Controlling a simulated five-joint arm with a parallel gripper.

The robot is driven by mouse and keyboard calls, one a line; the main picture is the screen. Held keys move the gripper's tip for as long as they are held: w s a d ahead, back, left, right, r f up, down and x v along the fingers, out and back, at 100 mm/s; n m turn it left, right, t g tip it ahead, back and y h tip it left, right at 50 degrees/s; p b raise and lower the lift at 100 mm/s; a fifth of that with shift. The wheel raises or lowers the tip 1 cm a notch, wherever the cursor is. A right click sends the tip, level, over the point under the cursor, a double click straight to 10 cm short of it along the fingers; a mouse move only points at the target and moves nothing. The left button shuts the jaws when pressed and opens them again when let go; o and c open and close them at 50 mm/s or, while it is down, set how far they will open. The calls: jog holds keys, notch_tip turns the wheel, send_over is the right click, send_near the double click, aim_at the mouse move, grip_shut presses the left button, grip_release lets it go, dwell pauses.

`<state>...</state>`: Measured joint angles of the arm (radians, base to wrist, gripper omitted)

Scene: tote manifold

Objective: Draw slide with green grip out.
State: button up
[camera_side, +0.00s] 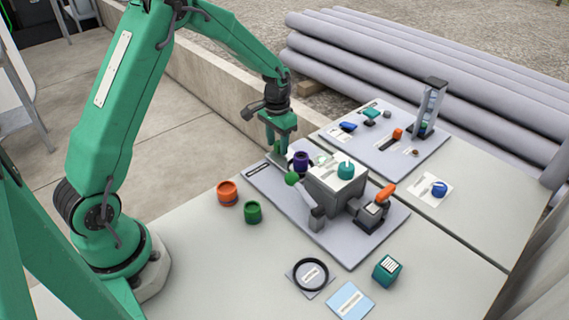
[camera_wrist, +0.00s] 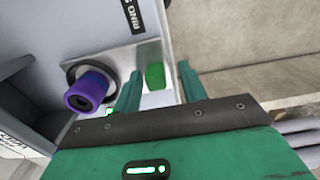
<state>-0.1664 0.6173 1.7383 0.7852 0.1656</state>
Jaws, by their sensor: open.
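In the wrist view a small green block (camera_wrist: 155,76), which looks like the slide's green grip, shows between the two fingers of my gripper (camera_wrist: 158,80). It sits beside a pale plate on the grey fixture. My gripper is open, with a finger on each side of the block; I cannot tell whether either touches it. In the side view my gripper (camera_side: 278,145) points down at the far left edge of the grey box fixture (camera_side: 326,186). The slide's body and grip cannot be made out clearly there.
A purple knob (camera_wrist: 88,90) is close left of the fingers. Orange (camera_side: 227,193) and green (camera_side: 253,212) cups stand left of the board.

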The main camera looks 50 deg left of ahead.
jog(key=shift+r, duration=3.8)
jog(key=shift+s+d+r, duration=0.1)
jog(key=shift+s+r, duration=0.05)
jog(key=shift+r, duration=0.25)
jog(key=s+d+r+t, duration=0.2)
jog(key=s+d+r, duration=0.2)
jog(key=s, duration=0.8)
jog(key=s+d+r+t, duration=0.3)
jog(key=s+r, duration=0.6)
jog(key=s, duration=0.3)
jog(key=shift+s+d+r+t, duration=0.25)
jog(key=shift+s+d+t, duration=0.05)
jog(key=shift+s+d, duration=0.1)
